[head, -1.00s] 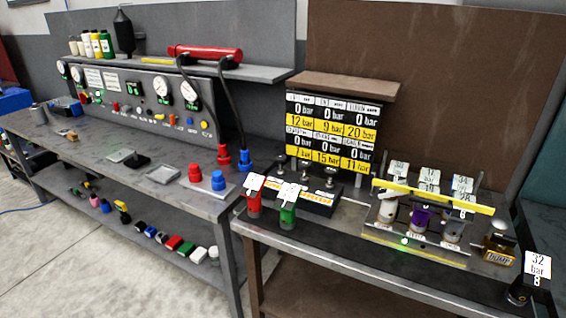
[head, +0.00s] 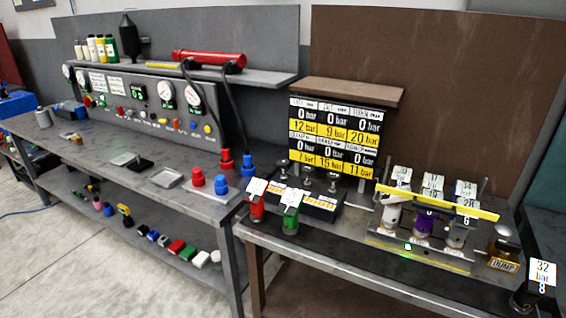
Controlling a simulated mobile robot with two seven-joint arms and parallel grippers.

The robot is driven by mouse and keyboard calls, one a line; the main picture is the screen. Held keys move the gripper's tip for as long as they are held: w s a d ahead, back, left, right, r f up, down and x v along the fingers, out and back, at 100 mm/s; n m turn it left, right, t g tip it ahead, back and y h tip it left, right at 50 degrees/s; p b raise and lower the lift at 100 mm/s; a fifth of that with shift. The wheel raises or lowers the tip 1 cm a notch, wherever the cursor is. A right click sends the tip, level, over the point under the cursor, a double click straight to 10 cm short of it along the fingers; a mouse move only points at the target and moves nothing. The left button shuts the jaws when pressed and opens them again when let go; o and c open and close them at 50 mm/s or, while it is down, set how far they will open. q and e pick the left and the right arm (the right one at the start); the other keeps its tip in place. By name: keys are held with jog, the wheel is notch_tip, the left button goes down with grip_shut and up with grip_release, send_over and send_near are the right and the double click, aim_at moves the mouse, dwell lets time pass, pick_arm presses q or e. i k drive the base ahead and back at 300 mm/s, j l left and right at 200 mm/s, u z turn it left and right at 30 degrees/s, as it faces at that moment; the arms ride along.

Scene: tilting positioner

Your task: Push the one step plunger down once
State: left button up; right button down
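No label in view reads "step", so I cannot tell for sure which part is the step plunger. A low black box (head: 316,205) at the middle of the right bench carries several upright black knobs, one of them a left knob (head: 284,167). A brass-coloured block marked DUMP (head: 502,263), with a rounded silver top, stands near the right end. A dark round piece (head: 522,301) with a tag reading 32 bar and 8 (head: 542,275) stands at the lower right corner. Neither of my grippers is in view.
A rack with a yellow bar (head: 435,202) holds white, purple and grey canisters. A bar display board (head: 335,138) is behind.

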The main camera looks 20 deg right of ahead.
aim_at(283, 164)
jog(key=i+j+z, duration=0.2)
jog(key=i, duration=0.35)
jog(key=i+j+z, duration=0.25)
jog(key=i, duration=0.25)
jog(key=i+j+z, duration=0.2)
jog(key=i+j, duration=0.15)
jog(key=i, duration=0.15)
